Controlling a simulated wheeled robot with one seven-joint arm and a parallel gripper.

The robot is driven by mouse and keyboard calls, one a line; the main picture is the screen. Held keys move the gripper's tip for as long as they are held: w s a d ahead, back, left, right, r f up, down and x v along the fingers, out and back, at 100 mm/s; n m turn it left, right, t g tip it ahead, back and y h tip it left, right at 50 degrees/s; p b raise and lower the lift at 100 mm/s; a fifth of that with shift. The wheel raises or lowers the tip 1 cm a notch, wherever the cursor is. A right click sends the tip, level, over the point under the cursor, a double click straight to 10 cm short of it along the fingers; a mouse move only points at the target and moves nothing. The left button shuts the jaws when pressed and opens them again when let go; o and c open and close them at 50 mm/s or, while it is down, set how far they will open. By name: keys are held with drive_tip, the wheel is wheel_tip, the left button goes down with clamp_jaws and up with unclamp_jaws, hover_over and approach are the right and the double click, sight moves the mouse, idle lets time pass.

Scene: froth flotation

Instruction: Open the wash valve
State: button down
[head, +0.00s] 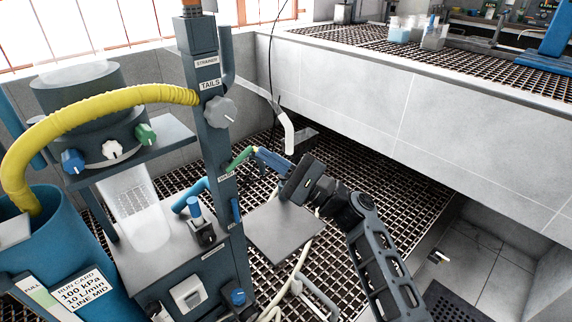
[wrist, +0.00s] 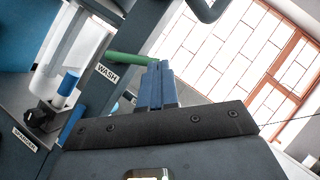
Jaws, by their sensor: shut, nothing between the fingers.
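The wash valve's green lever (head: 240,158) sticks out to the right from the dark post, by the small WASH label (head: 226,176). In the wrist view the fingertips (wrist: 158,66) overlap the lever's end. I cannot tell whether they touch it. The valve body is mostly hidden.
The post (head: 213,130) carries a grey TAILS knob (head: 220,111) above the lever. A white spout (head: 289,135) hangs behind my fingers. A grey plate (head: 283,232) lies below my gripper. A yellow hose (head: 100,103) arches at left. Open grating (head: 385,190) lies to the right.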

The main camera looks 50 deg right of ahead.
drive_tip(key=shift+w+r, duration=0.1)
drive_tip(key=shift+w, duration=0.2)
drive_tip(key=shift+a+r+n+g+y, duration=0.1)
drive_tip(key=shift+r+n+g+y, duration=0.2)
drive_tip(key=shift+n, duration=0.2)
drive_tip(key=a+r+n+g+p, duration=0.1)
drive_tip(key=n+p, duration=0.1)
drive_tip(key=n, duration=0.1)
drive_tip(key=a+r+n+g+p, duration=0.1)
drive_tip(key=r+n+g+p, duration=0.1)
drive_tip(key=n+p, duration=0.1)
drive_tip(key=a+r+n+g+y+p, duration=0.1)
drive_tip(key=r+n+g+p, duration=0.1)
drive_tip(key=n, duration=0.1)
drive_tip(key=shift+w+a+r+p, duration=0.1)
drive_tip(key=shift+w+p, duration=0.2)
drive_tip(key=shift+w+a+r+n+g+p, duration=0.1)
drive_tip(key=shift+a+r+n+g+p, duration=0.05)
drive_tip(key=shift+a+n+g+p, duration=0.4)
drive_tip(key=shift+a+n+g+h+p, duration=0.2)
drive_tip(key=shift+n+g+h+p, duration=0.15)
drive_tip(key=shift+n+h+p, duration=0.15)
drive_tip(key=shift+w+a, duration=0.1)
drive_tip(key=shift+a, duration=0.15)
drive_tip(key=shift+a+r+p, duration=0.1)
drive_tip(key=shift+a+p, duration=0.05)
drive_tip(key=shift+p, duration=0.15)
